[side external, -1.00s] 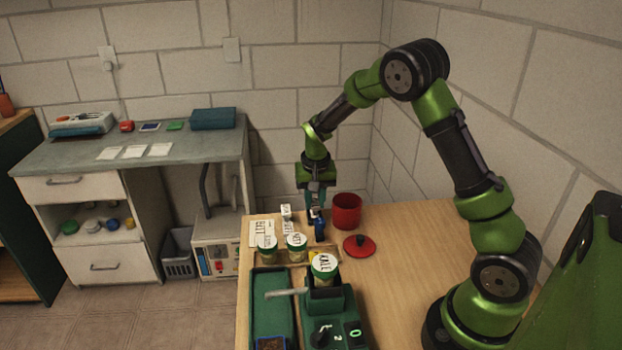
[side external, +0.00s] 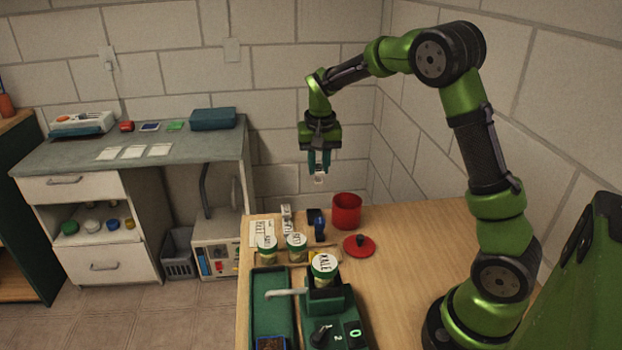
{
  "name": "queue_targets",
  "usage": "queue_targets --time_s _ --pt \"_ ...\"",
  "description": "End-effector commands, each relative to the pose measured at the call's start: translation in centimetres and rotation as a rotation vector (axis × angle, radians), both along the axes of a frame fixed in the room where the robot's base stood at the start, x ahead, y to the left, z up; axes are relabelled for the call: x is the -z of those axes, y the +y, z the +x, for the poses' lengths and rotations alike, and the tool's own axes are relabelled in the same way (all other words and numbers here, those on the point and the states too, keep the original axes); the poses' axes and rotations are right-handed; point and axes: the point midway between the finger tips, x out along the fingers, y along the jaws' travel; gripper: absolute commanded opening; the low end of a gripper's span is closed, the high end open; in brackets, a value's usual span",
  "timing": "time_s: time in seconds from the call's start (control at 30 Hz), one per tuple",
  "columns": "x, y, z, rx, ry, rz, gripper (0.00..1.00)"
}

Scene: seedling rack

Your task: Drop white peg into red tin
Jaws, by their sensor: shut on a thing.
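My gripper (side external: 319,165) is raised well above the back of the wooden table. Its teal fingers are shut on a small white peg (side external: 319,179), which sticks out below the fingertips. The red tin (side external: 347,212) stands open on the table, below and to the right of the gripper. Its inside bottom is hidden from this view. The tin's red lid (side external: 360,246) with a dark knob lies flat on the table in front of it.
A dark blue item (side external: 319,229) stands left of the tin. Lidded jars (side external: 296,248), a labelled jar (side external: 323,268) and white tags (side external: 262,230) stand nearby. A green tray (side external: 272,310) is at the front left. The table right of the lid (side external: 430,240) is clear.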

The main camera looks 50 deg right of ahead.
Motion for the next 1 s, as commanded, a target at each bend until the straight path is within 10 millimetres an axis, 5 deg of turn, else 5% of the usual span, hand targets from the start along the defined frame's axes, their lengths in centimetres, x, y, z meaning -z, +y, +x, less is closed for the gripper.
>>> queue_targets --time_s 0.2,0.37,1.0 --pt "-4.5 -3.8 -3.8 0.037 -0.007 -0.002 0.0" --pt "-6.0 -5.0 -6.5 0.012 -0.004 0.0 0.0" --pt "-0.1 -4.8 -7.0 -0.023 0.001 -0.001 0.0"
